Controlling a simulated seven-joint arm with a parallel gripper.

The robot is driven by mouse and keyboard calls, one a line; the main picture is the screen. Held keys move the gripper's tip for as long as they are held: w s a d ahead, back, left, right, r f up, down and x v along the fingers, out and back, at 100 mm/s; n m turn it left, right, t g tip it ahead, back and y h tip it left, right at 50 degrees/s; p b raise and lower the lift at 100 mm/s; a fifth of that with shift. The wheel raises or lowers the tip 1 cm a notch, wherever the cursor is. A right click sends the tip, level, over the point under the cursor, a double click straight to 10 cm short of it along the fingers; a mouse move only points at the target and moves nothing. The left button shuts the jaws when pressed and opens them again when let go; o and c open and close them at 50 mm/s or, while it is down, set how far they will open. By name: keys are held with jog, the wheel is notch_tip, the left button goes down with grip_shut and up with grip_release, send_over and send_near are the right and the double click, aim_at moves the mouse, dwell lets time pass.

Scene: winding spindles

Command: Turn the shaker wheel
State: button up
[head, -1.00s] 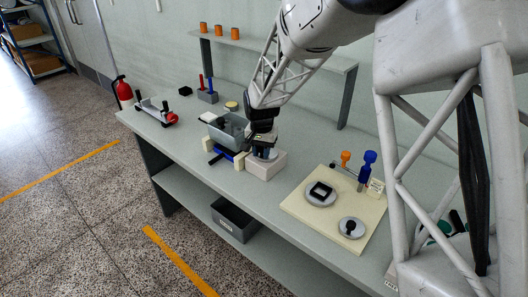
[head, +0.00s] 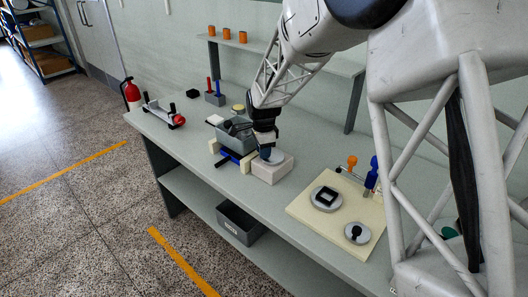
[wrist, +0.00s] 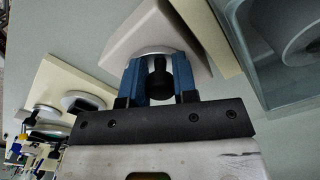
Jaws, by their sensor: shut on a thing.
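The shaker wheel is a pale disc (wrist: 158,50) with a black knob (wrist: 159,82). It sits on a whitish box (head: 272,170) at the middle of the bench. My gripper (wrist: 159,84) has its two blue fingers on either side of the knob and is shut on it. In the head view my gripper (head: 268,153) is over the box and hides most of the wheel. The tray also shows at the right of the wrist view (wrist: 262,75).
A cream board (head: 325,228) with two grey discs, an orange knob and a blue handle lies to the right. A red-ended roller rig (head: 163,113) and a small block with red and blue pegs (head: 215,98) stand left. A shelf (head: 290,55) runs behind.

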jog(key=shift+w+m, duration=0.2)
jog(key=shift+m, duration=0.45)
jog(key=shift+w+m, duration=0.2)
jog(key=shift+m, duration=0.45)
jog(key=o, duration=0.9)
jog(key=shift+r, duration=3.95)
jog(key=shift+d, duration=0.1)
